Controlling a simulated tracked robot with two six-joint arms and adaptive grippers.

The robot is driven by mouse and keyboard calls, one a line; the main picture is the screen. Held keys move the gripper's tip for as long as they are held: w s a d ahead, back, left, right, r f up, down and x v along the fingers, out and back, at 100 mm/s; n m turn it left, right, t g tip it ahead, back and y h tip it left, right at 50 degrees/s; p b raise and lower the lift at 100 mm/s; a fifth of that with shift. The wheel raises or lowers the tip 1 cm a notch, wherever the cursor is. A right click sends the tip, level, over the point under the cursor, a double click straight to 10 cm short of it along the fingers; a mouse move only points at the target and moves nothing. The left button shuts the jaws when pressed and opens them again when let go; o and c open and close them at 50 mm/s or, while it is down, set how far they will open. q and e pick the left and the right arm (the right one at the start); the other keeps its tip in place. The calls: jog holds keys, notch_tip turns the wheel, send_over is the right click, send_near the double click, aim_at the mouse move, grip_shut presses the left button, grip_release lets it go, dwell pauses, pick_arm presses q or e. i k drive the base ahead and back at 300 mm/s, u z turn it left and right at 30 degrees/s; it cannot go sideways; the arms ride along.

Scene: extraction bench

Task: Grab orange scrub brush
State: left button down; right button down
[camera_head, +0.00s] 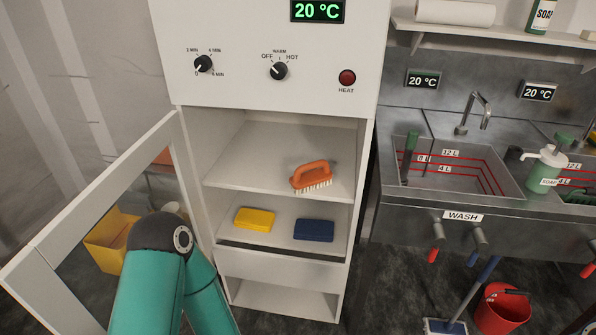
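The orange scrub brush (311,176) has an arched handle and pale bristles. It sits bristles down on the upper shelf (245,165) of the open white cabinet, near the shelf's front edge and right of its middle. A teal arm of mine with a dark joint comes in from the bottom left, in front of the open cabinet door. No gripper fingers show in the view, and nothing touches the brush.
A yellow sponge (254,219) and a blue sponge (314,230) lie on the shelf below. The cabinet door (92,215) stands open to the left. A wash sink (455,175) is at right, with a red bucket (502,308) on the floor. The upper shelf is otherwise clear.

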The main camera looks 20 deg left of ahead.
aim_at(322, 177)
jog(key=u, duration=0.1)
jog(key=i, duration=1)
jog(key=z, duration=0.1)
